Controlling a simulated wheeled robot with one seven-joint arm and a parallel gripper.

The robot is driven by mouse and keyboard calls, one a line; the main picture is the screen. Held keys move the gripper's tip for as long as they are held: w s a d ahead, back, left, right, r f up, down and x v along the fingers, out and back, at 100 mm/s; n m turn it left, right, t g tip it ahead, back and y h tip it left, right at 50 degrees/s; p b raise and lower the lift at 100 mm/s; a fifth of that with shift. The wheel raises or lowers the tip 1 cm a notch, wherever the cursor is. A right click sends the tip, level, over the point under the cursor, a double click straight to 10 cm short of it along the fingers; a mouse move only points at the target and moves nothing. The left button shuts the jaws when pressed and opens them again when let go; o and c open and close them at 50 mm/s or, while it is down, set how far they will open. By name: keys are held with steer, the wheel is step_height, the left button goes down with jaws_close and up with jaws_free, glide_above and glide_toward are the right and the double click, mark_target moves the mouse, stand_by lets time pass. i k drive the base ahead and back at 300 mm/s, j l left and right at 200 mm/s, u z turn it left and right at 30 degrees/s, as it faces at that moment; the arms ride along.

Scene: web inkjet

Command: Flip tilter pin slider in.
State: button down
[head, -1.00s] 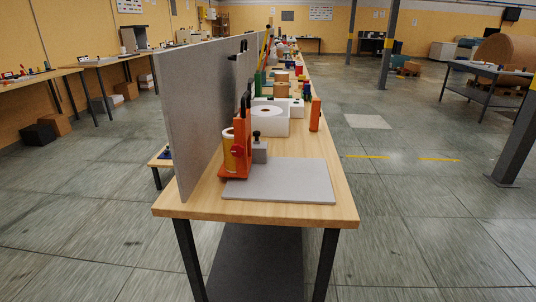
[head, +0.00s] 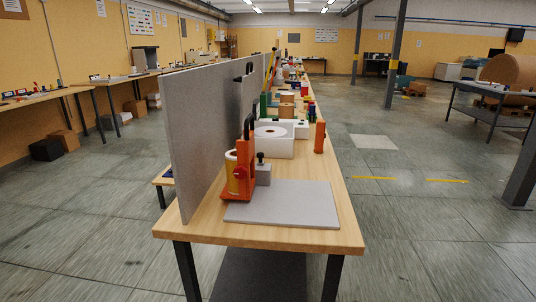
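An orange upright device (head: 241,172) with a black handle stands at the back left corner of a grey plate (head: 290,206) on the near end of the wooden bench. A small grey block with a black knob (head: 262,172) sits against its right side. I cannot tell from this distance which part is the tilter pin slider or how it is set. My gripper is not in view.
A grey panel (head: 200,135) stands along the bench's left side. Behind the device are a white box with a roll (head: 272,144), an orange cylinder (head: 320,137) and several other items. Floor right of the bench (head: 400,220) is clear.

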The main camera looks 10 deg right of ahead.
mark_target(260, 155)
steer(key=i+l+u, duration=0.15)
steer(key=l, duration=0.35)
steer(key=i+l+u, duration=0.15)
steer(key=l, duration=0.35)
steer(key=i+l+u, duration=0.15)
steer(key=l, duration=0.4)
steer(key=i+l+u, duration=0.15)
steer(key=l, duration=0.4)
steer(key=l+u, duration=0.15)
steer(key=l, duration=0.4)
steer(key=i+l+u, duration=0.25)
steer(key=l, duration=0.4)
steer(key=i+l+u, duration=0.25)
steer(key=l, duration=0.45)
steer(key=l+u, duration=0.2)
steer(key=l, duration=0.5)
steer(key=l+u, duration=0.25)
steer(key=l, duration=0.45)
steer(key=l+u, duration=0.1)
steer(key=l, duration=0.8)
steer(key=i, duration=0.05)
